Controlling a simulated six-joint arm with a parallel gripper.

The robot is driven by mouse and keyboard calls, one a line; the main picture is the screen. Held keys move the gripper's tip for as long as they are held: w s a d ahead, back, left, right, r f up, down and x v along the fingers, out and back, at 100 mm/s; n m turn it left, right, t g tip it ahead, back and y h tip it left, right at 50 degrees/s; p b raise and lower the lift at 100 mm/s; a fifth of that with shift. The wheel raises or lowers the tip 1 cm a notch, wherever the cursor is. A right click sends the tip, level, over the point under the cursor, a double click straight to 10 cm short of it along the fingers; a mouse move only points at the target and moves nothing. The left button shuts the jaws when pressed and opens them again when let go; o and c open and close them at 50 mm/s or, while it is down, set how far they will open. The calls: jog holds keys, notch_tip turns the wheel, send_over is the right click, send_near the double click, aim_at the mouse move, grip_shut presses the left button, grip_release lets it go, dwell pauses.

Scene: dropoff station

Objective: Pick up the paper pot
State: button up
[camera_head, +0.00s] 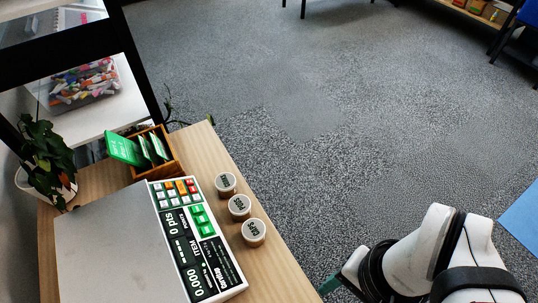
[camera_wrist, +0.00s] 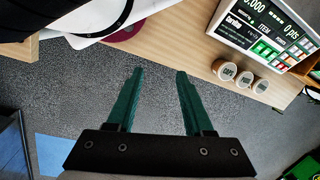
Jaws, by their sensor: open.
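Three small round brown pots with pale labelled lids stand in a row on the wooden table: a far pot (camera_head: 225,183), a middle pot (camera_head: 240,207) and a near pot (camera_head: 254,232). The small lettering is too unclear to tell which is the paper pot. The same row shows upper right in the wrist view, with a left pot (camera_wrist: 225,70), a middle pot (camera_wrist: 244,79) and a right pot (camera_wrist: 260,86). My gripper (camera_wrist: 160,76) has its green fingers spread, with only carpet visible between them. It is apart from the pots and beyond the table edge.
A scale with a keypad and display (camera_head: 197,235) stands close beside the pots. A wooden box of green packets (camera_head: 152,152) and a potted plant (camera_head: 45,160) are behind it. The table's edge runs close to the pots; open carpet (camera_head: 300,110) lies beyond.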

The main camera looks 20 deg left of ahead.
jog(key=o, duration=0.7)
jog(key=m+t+h, duration=0.2)
jog(key=m+t, duration=1.2)
jog(key=m, duration=1.7)
send_near(252, 235)
jog(key=shift+n, duration=0.4)
jog(key=x, duration=1.1)
jog(key=shift+w+f, duration=0.15)
jog(key=shift+w, duration=0.25)
jog(key=shift+c, duration=0.4)
